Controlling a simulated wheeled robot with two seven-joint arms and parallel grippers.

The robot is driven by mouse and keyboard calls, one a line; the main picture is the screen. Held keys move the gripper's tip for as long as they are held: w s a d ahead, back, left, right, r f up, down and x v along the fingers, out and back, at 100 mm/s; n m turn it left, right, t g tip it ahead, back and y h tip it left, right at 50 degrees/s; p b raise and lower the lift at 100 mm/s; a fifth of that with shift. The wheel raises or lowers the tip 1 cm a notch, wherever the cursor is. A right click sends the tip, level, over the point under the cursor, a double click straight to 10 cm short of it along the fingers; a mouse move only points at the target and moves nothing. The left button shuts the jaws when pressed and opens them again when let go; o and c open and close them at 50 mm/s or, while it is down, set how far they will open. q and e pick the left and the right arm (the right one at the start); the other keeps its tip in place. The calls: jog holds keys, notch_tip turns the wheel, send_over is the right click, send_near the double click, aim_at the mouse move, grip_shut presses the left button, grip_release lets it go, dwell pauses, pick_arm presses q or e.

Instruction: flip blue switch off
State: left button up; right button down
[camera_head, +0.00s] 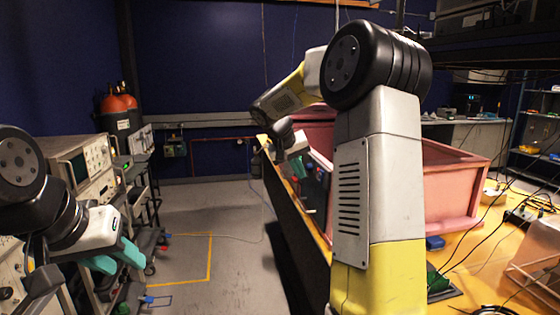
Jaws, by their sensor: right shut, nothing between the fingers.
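My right gripper (298,166) has teal fingertips and is shut and empty. It is at the table's left edge, by the near left side of the pink foam enclosure (452,175). Just right of its fingertips is a dark panel or box (316,186) with small blue and red bits. I cannot make out which of these is the blue switch, or its position. I cannot tell whether the fingertips touch the panel. My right arm hides much of the enclosure. My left gripper (118,258), also teal-tipped, is at the lower left, far from the table, with its fingers apart and empty.
The yellow-topped table (480,250) holds cables, a small blue box (435,242) and a wire frame (535,270). A rack of instruments (85,165) stands at the left. The floor (205,240) between rack and table is mostly clear.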

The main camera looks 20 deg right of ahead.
aim_at(321, 177)
jog(key=d, duration=0.1)
jog(key=d+f, duration=0.1)
jog(key=d, duration=0.2)
jog(key=shift+w+d+f, duration=0.1)
jog(key=shift+d+f, duration=0.15)
jog(key=shift+f, duration=0.05)
jog(key=shift+d+f+h, duration=0.1)
jog(key=shift+d+h, duration=0.1)
jog(key=shift+h, duration=0.2)
jog(key=shift+r, duration=0.85)
